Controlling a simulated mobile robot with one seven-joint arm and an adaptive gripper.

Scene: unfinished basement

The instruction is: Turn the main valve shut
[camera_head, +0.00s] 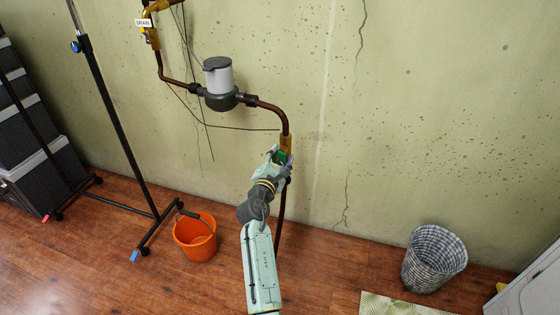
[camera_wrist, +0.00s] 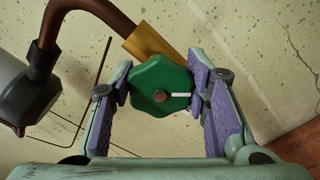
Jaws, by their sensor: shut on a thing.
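The main valve has a green scalloped handwheel (camera_wrist: 160,88) with a bolt at its centre and a short white mark pointing right. It sits on a brass body (camera_wrist: 153,44) on the copper pipe. My gripper (camera_wrist: 160,95) is shut on the handwheel, with a purple-padded finger on either side of it. In the head view my gripper (camera_head: 279,158) reaches the valve below the pipe's bend, and the handwheel (camera_head: 283,157) is mostly hidden there by the fingers. The brass body (camera_head: 287,142) shows just above.
A grey water meter (camera_head: 218,80) sits on the pipe to the left. A fitting labelled DRAIN (camera_head: 145,23) is at upper left. A black rolling rack (camera_head: 118,135), an orange bucket (camera_head: 195,240) and a woven basket (camera_head: 432,260) stand on the floor. The wall right of the valve is clear.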

